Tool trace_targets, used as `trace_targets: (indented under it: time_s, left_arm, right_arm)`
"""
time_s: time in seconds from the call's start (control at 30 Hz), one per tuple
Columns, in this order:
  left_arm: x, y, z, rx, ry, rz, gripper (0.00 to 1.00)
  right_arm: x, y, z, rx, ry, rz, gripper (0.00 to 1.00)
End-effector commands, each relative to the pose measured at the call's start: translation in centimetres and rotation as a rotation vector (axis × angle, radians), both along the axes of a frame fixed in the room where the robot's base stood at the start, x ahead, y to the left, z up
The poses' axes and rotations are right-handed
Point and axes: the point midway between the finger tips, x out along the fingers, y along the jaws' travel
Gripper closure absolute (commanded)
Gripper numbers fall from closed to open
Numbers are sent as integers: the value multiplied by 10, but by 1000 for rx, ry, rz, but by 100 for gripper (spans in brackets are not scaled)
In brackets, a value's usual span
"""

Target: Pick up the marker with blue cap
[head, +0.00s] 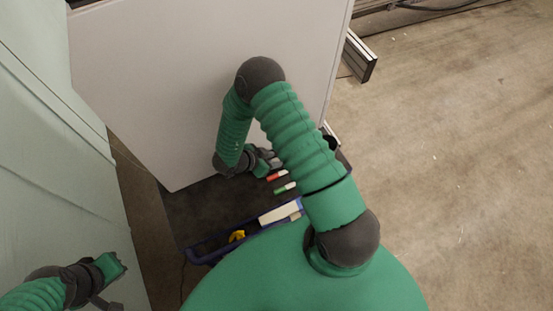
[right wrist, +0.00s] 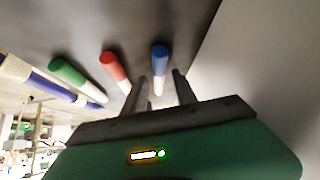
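The marker with the blue cap (right wrist: 160,60) has a white body and shows in the right wrist view between the two fingers of my right gripper (right wrist: 160,78). The fingers are apart, with a gap on both sides of the marker. I cannot tell how deep it sits between them. In the head view my right gripper (head: 268,157) is over the dark tray area, and the blue-capped marker is not discernible there. My left gripper (head: 108,303) is at the bottom left edge, partly cut off; its fingers are not clear.
A red marker (head: 277,175) and a green marker (head: 284,188) lie near the right gripper. A blue-rimmed tray (head: 205,256) holds a white block (head: 279,213) and a yellow item (head: 237,236). A large pale board (head: 160,90) stands behind. Open floor (head: 460,160) is at right.

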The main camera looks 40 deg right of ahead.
Motion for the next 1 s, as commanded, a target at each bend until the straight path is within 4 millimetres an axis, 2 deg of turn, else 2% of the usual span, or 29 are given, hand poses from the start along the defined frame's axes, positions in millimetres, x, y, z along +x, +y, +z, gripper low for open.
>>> trace_targets:
  time_s: [0.03,0.2,1.0]
  left_arm:
    - [0,0,0,0,0,0,100]
    - [0,0,0,0,0,0,100]
    - [0,0,0,0,0,0,100]
  right_arm:
    - [0,0,0,0,0,0,78]
    - [0,0,0,0,0,0,100]
    - [0,0,0,1,0,0,100]
